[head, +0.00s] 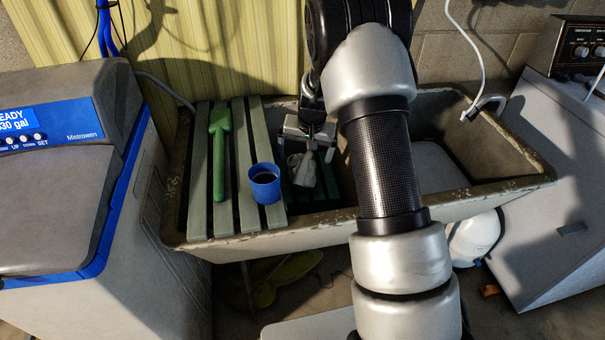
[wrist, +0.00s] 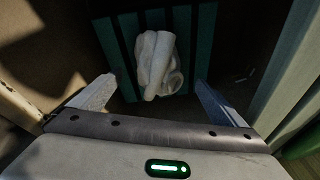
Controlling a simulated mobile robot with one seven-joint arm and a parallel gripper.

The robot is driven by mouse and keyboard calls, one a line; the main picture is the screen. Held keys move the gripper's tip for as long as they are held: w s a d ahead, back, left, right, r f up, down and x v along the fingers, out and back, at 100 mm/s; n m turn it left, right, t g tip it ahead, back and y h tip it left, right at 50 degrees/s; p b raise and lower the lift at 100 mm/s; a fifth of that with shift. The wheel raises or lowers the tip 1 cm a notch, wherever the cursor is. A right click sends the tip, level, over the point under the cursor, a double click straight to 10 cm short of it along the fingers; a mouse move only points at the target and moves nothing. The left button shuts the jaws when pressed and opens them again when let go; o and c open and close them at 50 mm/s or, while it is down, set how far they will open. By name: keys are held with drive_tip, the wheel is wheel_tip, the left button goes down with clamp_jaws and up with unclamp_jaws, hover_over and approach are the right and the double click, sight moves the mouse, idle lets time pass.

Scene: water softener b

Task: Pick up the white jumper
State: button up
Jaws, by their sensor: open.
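The white jumper (head: 302,169) is a small crumpled bundle in the sink, right of the blue cup. In the wrist view the jumper (wrist: 157,62) lies on dark green slats, ahead of my gripper and between the lines of its two fingers. My gripper (wrist: 150,92) is open and empty, with a finger on each side. In the head view my gripper (head: 310,142) reaches down into the sink just above the jumper. I cannot tell the exact gap between fingers and jumper.
The stone sink (head: 300,242) has raised walls around the jumper. Grey-green slats (head: 195,195) cover its left part, bearing a blue cup (head: 265,188) and a green tool (head: 219,150). A water softener (head: 60,190) stands left. A white rounded object (head: 474,238) sits below the sink.

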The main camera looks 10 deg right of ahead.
sight(303, 165)
drive_tip(key=x, duration=0.2)
drive_tip(key=b+x, duration=0.1)
drive_tip(key=x, duration=0.3)
drive_tip(key=shift+s+d+f, duration=0.1)
drive_tip(key=shift+s+f, duration=0.1)
drive_tip(key=shift+f, duration=0.15)
drive_tip(key=shift+r, duration=0.1)
drive_tip(key=c, duration=1.3)
